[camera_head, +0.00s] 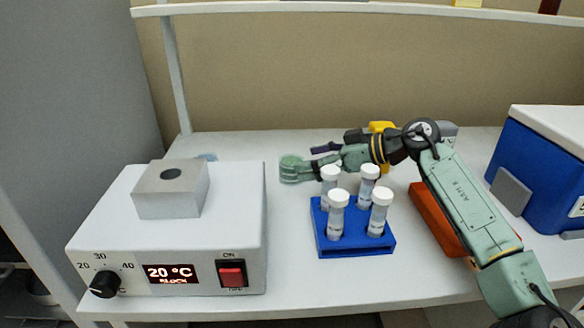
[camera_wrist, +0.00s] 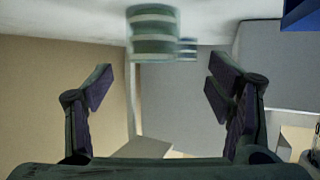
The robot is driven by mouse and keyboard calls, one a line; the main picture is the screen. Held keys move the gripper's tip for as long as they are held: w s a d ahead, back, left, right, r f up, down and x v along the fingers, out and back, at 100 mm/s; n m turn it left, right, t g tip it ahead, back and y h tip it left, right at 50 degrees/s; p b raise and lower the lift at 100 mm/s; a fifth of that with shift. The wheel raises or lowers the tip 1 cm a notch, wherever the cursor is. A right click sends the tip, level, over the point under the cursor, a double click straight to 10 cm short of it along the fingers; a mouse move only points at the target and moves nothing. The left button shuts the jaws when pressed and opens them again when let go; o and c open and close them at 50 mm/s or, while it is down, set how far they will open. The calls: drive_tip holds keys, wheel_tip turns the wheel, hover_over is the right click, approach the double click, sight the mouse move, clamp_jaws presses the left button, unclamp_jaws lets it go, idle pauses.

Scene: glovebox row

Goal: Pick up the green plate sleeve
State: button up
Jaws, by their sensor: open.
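The green plate sleeve (camera_head: 292,169) is a short, pale green, ribbed piece on the white bench, left of my gripper (camera_head: 318,157) in the head view. In the wrist view the sleeve (camera_wrist: 152,34) shows green and pale bands at the top, against the white bench surface. My gripper (camera_wrist: 162,82) is open, with its dark finger pads apart and nothing between them. In the wrist view the sleeve lies beyond the fingertips, roughly centred between them. In the head view my gripper points left at it, at low height.
A blue rack (camera_head: 355,245) with several white-capped tubes stands in front of my gripper. A heating block unit (camera_head: 215,245) is at left, with a small blue-green item (camera_head: 206,157) behind it. An orange item (camera_head: 437,215) and blue box (camera_head: 540,165) are at right.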

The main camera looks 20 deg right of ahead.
sight(293, 160)
drive_tip(key=x, duration=0.1)
drive_tip(key=p+x, duration=0.1)
drive_tip(key=x, duration=0.1)
drive_tip(key=p+x, duration=0.1)
drive_tip(key=x, duration=0.1)
drive_tip(key=shift+w+d, duration=0.15)
drive_tip(key=shift+w, duration=0.25)
drive_tip(key=shift+w+a+f, duration=0.25)
drive_tip(key=shift+w+f, duration=0.05)
drive_tip(key=shift+f, duration=0.05)
drive_tip(key=shift+c, duration=0.2)
drive_tip(key=c, duration=1.3)
